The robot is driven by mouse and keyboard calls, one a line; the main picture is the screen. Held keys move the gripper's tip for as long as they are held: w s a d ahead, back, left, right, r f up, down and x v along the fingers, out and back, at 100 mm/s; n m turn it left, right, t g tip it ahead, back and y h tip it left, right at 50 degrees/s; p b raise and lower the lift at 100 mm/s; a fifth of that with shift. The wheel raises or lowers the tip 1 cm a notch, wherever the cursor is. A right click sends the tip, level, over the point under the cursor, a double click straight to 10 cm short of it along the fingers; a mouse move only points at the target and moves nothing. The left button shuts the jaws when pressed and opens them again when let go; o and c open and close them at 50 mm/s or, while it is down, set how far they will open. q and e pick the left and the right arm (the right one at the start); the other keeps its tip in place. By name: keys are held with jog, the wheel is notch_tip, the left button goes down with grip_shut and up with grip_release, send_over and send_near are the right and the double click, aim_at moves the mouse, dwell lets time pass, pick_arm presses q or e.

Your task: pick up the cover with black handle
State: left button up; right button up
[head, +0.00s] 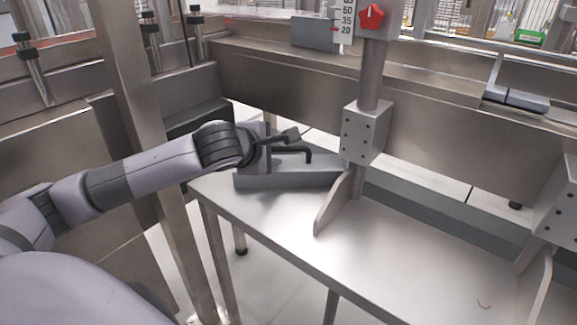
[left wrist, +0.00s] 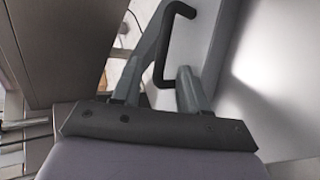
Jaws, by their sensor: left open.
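The cover (head: 290,179) is a flat grey metal piece at the left end of the steel table. Its black handle (head: 296,152) stands up from it and is partly hidden by my gripper. My left gripper (head: 290,137) is at the handle, just above the cover. In the left wrist view, the bent black handle (left wrist: 168,50) shows between the two open fingers of the left gripper (left wrist: 162,75). I cannot tell whether a finger touches it. My right gripper is in neither view.
A steel post with a bolted block (head: 366,132) and a slanted plate (head: 338,203) stands just right of the cover. A long metal beam (head: 290,88) runs behind. The table top (head: 400,255) in front is mostly clear.

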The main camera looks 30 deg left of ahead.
pick_arm(q)
jog(key=shift+w+f, duration=0.15)
jog(key=shift+w, duration=0.15)
jog(key=shift+c, duration=0.2)
grip_shut()
dwell(1.1)
